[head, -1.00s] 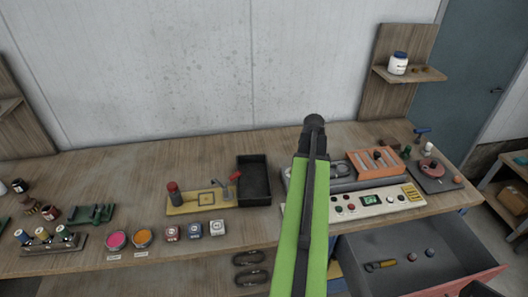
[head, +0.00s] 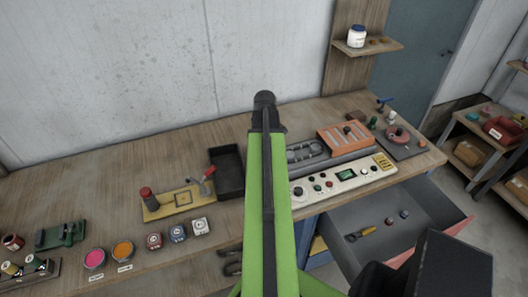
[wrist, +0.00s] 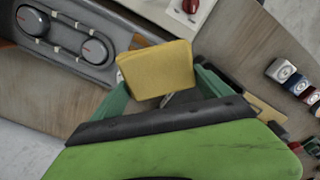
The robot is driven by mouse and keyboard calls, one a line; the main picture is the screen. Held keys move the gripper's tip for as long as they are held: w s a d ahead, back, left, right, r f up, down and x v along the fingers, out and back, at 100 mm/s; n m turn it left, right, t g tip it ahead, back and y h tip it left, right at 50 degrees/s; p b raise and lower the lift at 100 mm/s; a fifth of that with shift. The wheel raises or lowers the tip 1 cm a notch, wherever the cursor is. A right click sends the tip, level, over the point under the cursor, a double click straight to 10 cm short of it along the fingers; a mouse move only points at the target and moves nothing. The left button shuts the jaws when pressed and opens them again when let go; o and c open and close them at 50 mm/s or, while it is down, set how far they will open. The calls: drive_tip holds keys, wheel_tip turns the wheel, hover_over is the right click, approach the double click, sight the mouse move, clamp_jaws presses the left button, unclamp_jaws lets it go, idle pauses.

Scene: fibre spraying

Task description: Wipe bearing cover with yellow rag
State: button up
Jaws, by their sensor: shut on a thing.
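A yellow rag (wrist: 155,68), folded into a flat block, is held between the green fingers of my gripper (wrist: 160,88) in the wrist view. In the head view my green arm reaches over the bench and hides the gripper and the rag. A dark grey holder (wrist: 62,48) with two round-ended metal pieces lies at upper left in the wrist view, apart from the rag. It also shows in the head view (head: 322,158), behind the control panel and partly hidden by my arm. I cannot tell which part is the bearing cover.
A control panel (head: 328,190) stands in front of the holder, with an orange rack (head: 343,137) behind. A black tray (head: 228,172) lies left of my arm. An open drawer (head: 345,222) juts out at the front right. Clear bench lies at the back left.

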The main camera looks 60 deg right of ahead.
drive_tip(key=shift+a+f+b, duration=0.1)
drive_tip(key=shift+f+b, duration=2.5)
drive_tip(key=shift+f, duration=0.25)
drive_tip(key=shift+f+b, duration=1)
drive_tip(key=shift+s+d+r, duration=0.1)
drive_tip(key=shift+s+d, duration=0.3)
drive_tip(key=shift+d, duration=0.2)
drive_tip(key=shift+s+d+r, duration=0.1)
drive_tip(key=shift+s+d, duration=0.3)
drive_tip(key=shift+d, duration=0.15)
drive_tip(key=shift+s+d, duration=0.1)
drive_tip(key=shift+d, duration=0.1)
